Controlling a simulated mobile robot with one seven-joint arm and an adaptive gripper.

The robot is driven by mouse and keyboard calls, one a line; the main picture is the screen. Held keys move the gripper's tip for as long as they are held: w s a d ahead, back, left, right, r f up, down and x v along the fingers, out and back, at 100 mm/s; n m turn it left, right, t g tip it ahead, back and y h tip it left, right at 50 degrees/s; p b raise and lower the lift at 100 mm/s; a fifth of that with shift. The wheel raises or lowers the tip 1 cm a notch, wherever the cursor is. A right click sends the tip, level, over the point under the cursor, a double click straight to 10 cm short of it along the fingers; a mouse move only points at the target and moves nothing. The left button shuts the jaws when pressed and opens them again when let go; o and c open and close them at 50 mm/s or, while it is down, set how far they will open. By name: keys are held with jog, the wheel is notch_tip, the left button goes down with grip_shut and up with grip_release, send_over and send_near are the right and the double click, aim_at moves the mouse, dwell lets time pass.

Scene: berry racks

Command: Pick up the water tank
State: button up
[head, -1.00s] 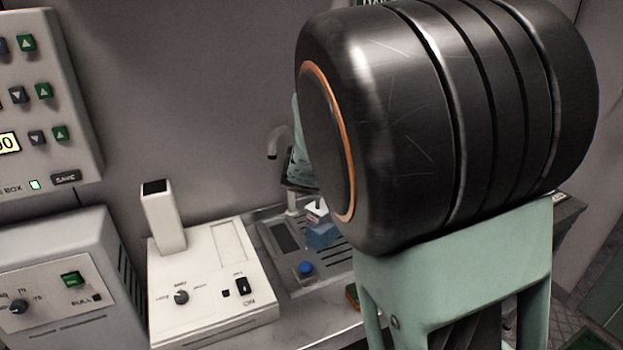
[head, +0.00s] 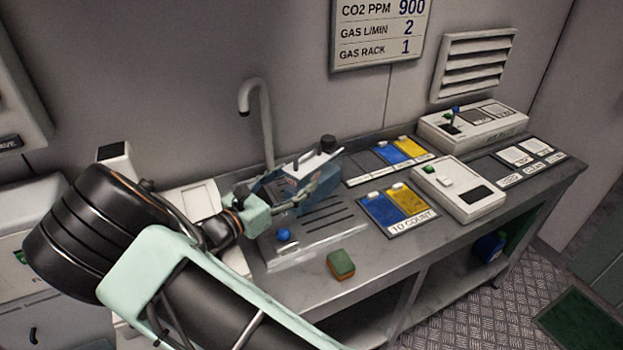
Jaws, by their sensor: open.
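The water tank (head: 318,163) appears to be the bluish box with a white top and a dark cap, standing at the sink area of the bench, right of the grey tap. My gripper (head: 314,178) is open, with its fingers reaching in from the left at the tank. One finger passes in front of the tank's near side. The other lies towards the back, partly hidden. I cannot tell whether either finger touches the tank.
The tap (head: 262,115) rises close behind my gripper. A blue knob (head: 283,234) and a green-and-brown sponge (head: 341,264) are at the front. Right of the tank are blue and yellow trays (head: 398,203) and a white device (head: 458,188). A blue container (head: 489,247) is on the lower shelf.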

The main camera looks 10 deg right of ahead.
aim_at(314, 167)
jog(key=x, duration=0.7)
jog(key=shift+d+f, duration=0.15)
jog(key=shift+d, duration=0.2)
grip_shut()
